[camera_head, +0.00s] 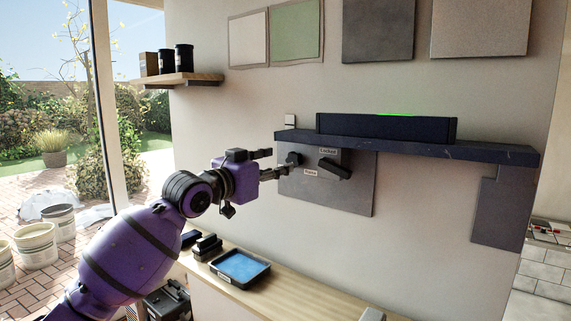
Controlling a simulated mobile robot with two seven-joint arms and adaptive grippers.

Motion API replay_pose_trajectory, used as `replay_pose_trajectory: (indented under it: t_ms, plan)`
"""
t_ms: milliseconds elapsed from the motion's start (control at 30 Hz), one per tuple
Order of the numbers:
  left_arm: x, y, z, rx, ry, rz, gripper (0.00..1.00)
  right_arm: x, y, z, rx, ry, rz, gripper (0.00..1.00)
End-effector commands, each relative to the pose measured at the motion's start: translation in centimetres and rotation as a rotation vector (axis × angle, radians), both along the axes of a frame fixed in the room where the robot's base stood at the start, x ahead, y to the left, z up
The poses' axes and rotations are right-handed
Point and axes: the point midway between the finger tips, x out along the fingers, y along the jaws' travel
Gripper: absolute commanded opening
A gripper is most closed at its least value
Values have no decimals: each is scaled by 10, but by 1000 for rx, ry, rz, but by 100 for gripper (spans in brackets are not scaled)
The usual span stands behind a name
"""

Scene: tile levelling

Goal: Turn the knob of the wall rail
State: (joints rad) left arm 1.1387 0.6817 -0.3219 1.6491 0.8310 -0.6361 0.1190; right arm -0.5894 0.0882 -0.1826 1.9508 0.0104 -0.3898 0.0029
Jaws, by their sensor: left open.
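The wall rail (400,147) is a long dark shelf-like bar on the wall, with a black box with a green light on top. Below it is a grey panel (350,193) with labels that seem to read "Locked" and "Raise". The dark bar-shaped knob (335,169) sticks out from this panel, tilted down to the right. My left gripper (281,157) is open and empty, at the panel's left edge, left of the knob and apart from it. My right gripper is not in view.
A wooden bench (310,290) below holds a tray with a blue inside (240,268) and dark blocks (207,245). A small shelf (185,78) with jars is at upper left. Sample tiles (378,30) hang above the rail.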

Motion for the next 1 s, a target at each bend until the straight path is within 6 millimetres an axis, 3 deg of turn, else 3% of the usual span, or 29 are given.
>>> replay_pose_trajectory:
  t_ms: [400,800,1000]
  plan:
    - [50,-37,-1,0,1,0,42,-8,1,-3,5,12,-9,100]
    - [58,-43,-1,0,0,0,42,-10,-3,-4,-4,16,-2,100]
    - [57,-43,-1,0,0,0,17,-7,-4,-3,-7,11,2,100]
